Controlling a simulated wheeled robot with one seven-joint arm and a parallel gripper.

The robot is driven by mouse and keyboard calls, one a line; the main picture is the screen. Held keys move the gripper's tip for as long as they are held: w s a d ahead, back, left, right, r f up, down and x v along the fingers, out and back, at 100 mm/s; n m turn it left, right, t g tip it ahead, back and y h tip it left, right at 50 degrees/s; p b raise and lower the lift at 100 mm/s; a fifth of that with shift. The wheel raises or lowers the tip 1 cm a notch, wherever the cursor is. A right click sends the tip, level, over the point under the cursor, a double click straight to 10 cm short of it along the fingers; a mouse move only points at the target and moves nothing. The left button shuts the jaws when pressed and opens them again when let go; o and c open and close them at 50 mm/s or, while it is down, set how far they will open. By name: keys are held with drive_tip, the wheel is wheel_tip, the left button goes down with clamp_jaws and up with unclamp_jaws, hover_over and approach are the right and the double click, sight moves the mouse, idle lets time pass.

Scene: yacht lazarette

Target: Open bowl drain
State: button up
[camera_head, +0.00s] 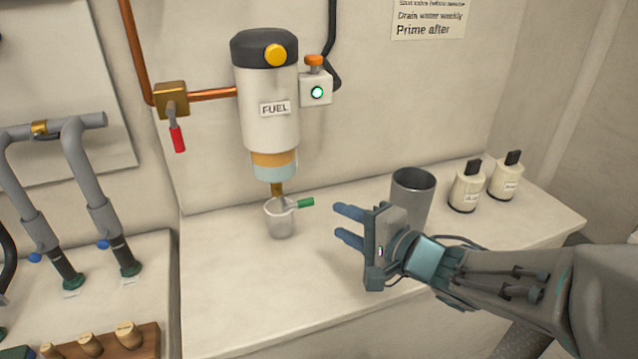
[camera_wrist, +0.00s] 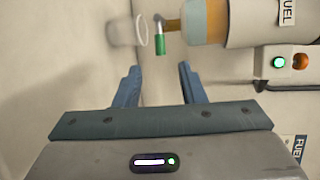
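The fuel filter (camera_head: 268,112) hangs on the wall with a black top and a clear bluish bowl (camera_head: 275,168) at its bottom; the bowl also shows in the wrist view (camera_wrist: 197,20). A brass drain (camera_head: 277,188) with a green-tipped lever (camera_head: 305,202) sits below the bowl. The lever points right in the head view; its green tip shows in the wrist view (camera_wrist: 160,44). A clear cup (camera_head: 279,218) stands under the drain. My gripper (camera_head: 348,225) is open and empty, to the right of the lever and apart from it, fingers pointing toward it.
A grey metal canister (camera_head: 411,192) stands just behind my gripper. Two cream bottles (camera_head: 467,187) (camera_head: 505,177) stand farther right. A red-handled valve (camera_head: 177,137) is on the copper pipe at left. The counter's front (camera_head: 240,290) is clear.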

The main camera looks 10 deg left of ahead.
sight(307, 205)
drive_tip(key=p+x, duration=0.5)
drive_tip(key=p, duration=0.1)
drive_tip(key=shift+w+a, duration=0.25)
drive_tip(key=shift+a, duration=0.05)
drive_tip(key=x, duration=0.6)
drive_tip(key=shift+d+f, duration=0.1)
drive_tip(key=shift+f, duration=0.05)
clamp_jaws()
